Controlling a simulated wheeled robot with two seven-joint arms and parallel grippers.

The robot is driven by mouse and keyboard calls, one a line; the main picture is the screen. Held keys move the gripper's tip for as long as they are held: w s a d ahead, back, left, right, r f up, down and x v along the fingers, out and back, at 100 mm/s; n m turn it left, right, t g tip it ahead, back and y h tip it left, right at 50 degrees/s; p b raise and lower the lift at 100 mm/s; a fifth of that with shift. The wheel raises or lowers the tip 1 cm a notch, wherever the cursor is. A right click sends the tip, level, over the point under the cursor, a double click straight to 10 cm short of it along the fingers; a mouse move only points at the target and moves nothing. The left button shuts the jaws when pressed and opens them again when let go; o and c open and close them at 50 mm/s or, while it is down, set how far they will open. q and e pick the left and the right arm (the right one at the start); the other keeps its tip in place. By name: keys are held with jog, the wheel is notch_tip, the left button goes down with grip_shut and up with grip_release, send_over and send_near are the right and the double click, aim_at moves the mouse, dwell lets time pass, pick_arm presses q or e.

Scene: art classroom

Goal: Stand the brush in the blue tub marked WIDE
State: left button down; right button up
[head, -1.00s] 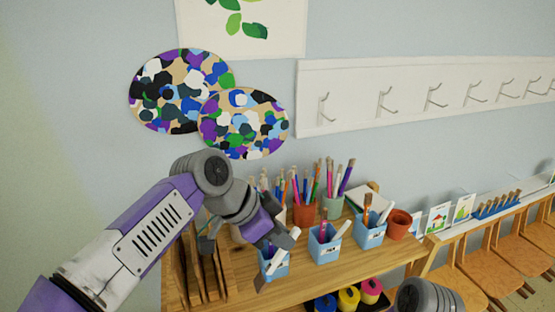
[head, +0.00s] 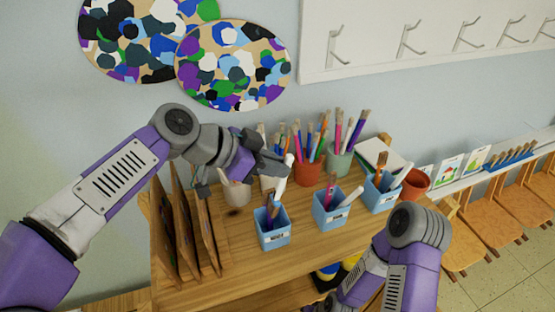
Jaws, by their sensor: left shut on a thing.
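My left gripper (head: 276,167) is shut just above and behind the left blue tub (head: 273,240). A white stick-like handle (head: 283,182) shows at its fingertips and slants down toward this tub; it appears to be the held brush, but the grip is partly hidden. Brown and purple brush parts show at the tub's mouth, and I cannot tell which belong to the held one. A middle blue tub (head: 330,215) and a right blue tub (head: 380,202) each hold a brush and a white stick. The labels are too small to read surely. My right gripper is out of view.
Behind the tubs stand a terracotta pot (head: 308,174) and a green pot (head: 340,161), full of brushes. A pale cup (head: 237,195) stands under my left arm, beside upright wooden boards (head: 205,235). An empty terracotta pot (head: 415,184) is at the right. Bare wood lies in front.

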aim_at(273, 198)
pick_arm(q)
jog(key=shift+s+a+f+b, duration=0.15)
jog(key=shift+a+f+b, duration=0.15)
jog(key=shift+f+b, duration=0.4)
jog(key=shift+s+a+f+b, duration=0.1)
jog(key=shift+a+f+b, duration=0.25)
jog(key=shift+f, duration=0.65)
jog(key=f+b, duration=0.2)
jog(key=d+f+b, duration=0.1)
jog(key=f+b, duration=0.2)
jog(key=d+f+b, duration=0.1)
jog(key=f+b, duration=0.1)
jog(key=shift+w+f+b, duration=0.3)
jog(key=shift+w+b, duration=0.05)
jog(key=shift+b, duration=0.05)
jog(key=c, duration=1.1)
grip_release()
jog(key=shift+o, duration=0.2)
jog(key=shift+r, duration=0.1)
notch_tip(273, 198, up, 10)
jog(key=shift+p, duration=0.9)
